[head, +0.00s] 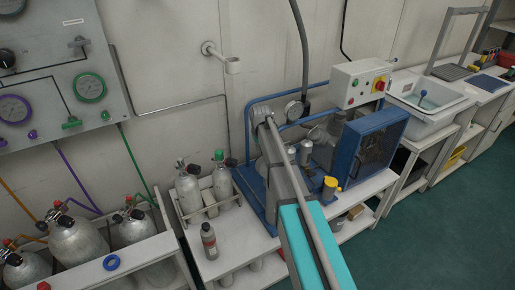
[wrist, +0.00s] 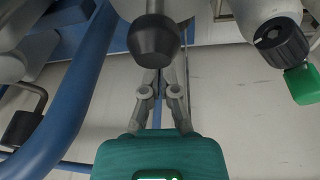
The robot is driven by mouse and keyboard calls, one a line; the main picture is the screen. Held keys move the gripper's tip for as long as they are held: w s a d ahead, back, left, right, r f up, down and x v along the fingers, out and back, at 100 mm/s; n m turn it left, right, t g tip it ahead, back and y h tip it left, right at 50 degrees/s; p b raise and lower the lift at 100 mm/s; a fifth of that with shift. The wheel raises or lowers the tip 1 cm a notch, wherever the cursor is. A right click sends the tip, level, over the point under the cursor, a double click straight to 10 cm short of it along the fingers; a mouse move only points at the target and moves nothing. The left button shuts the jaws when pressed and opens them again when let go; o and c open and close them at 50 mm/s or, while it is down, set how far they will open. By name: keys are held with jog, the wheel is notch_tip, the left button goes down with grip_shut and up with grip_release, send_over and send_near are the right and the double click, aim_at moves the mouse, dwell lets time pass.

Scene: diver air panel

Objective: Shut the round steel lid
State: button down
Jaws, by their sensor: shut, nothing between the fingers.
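My gripper (wrist: 162,77) shows in the wrist view with its two fingers close together and nothing between them. A dark round knob (wrist: 154,41) on a short stem hangs right in front of the fingertips and partly covers them. I cannot tell whether they touch. The knob's stem runs up to a pale steel part (wrist: 172,8) cut off by the top edge. This may be the round steel lid, but its outline and how far it stands open cannot be made out. In the head view my arm reaches over the blue-framed compressor and hides my fingers.
A blue tube (wrist: 75,95) runs close along the left in the wrist view. In the head view, grey cylinders (head: 188,187) stand left of the compressor frame (head: 245,190), and a white control box (head: 360,84) is behind right.

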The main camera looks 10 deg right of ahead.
jog(key=shift+s+d+r+p, duration=0.1)
jog(key=shift+s+r+p, duration=0.3)
jog(key=shift+s, duration=0.4)
jog(key=shift+s+d+r+p, duration=0.15)
jog(key=shift+s+r, duration=0.35)
jog(key=shift+s, duration=0.25)
